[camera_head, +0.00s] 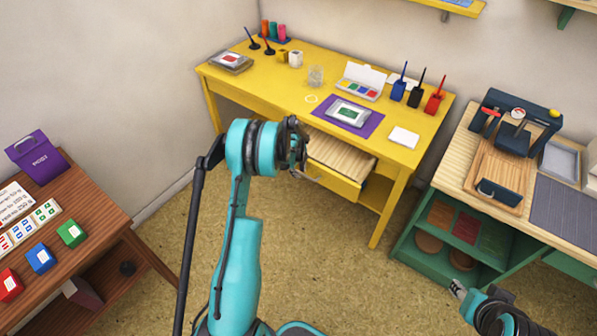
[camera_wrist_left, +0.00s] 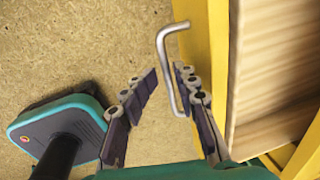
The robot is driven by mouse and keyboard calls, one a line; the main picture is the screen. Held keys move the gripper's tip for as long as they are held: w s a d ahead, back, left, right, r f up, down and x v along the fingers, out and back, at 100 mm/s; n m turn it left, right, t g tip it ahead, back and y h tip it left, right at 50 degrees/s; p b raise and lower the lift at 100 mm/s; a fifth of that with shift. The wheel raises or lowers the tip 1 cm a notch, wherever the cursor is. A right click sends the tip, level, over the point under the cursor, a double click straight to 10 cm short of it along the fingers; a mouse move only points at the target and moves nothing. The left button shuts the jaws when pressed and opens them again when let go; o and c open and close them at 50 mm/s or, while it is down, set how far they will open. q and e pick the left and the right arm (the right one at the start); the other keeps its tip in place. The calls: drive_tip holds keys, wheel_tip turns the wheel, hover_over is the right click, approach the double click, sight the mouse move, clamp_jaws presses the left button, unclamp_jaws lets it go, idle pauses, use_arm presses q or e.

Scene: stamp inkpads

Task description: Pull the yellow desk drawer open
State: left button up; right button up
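The yellow desk (camera_head: 262,84) stands against the back wall. Its drawer (camera_head: 332,182) is pulled out, and its bare wooden inside shows. In the left wrist view, the yellow drawer front (camera_wrist_left: 213,50) carries a bent grey metal handle (camera_wrist_left: 163,45). My left gripper (camera_wrist_left: 166,80) is open, with its two fingers on either side of the handle bar. The bar lies closer to the right-hand finger, and a gap shows at the other. In the head view, my left wrist partly hides the drawer's left side. My right gripper (camera_head: 457,289) is low at the right, away from the desk; its fingers are too small to read.
On the desk are a purple mat (camera_head: 324,107) with an inkpad, a colour palette (camera_head: 361,82), several stamps and a white pad (camera_head: 404,137). A brown table (camera_head: 108,215) stands left and a green-framed workbench (camera_head: 463,186) right. Floor in front of the drawer is clear.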

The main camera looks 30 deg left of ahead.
use_arm(q)
drive_tip(key=shift+s+r, duration=0.3)
drive_tip(key=shift+w+f, duration=0.1)
wheel_tip(320, 180, up, 12)
drive_tip(key=s, duration=0.2)
drive_tip(key=shift+a, duration=0.15)
drive_tip(key=shift+s+f, duration=0.1)
drive_tip(key=shift+f, duration=0.05)
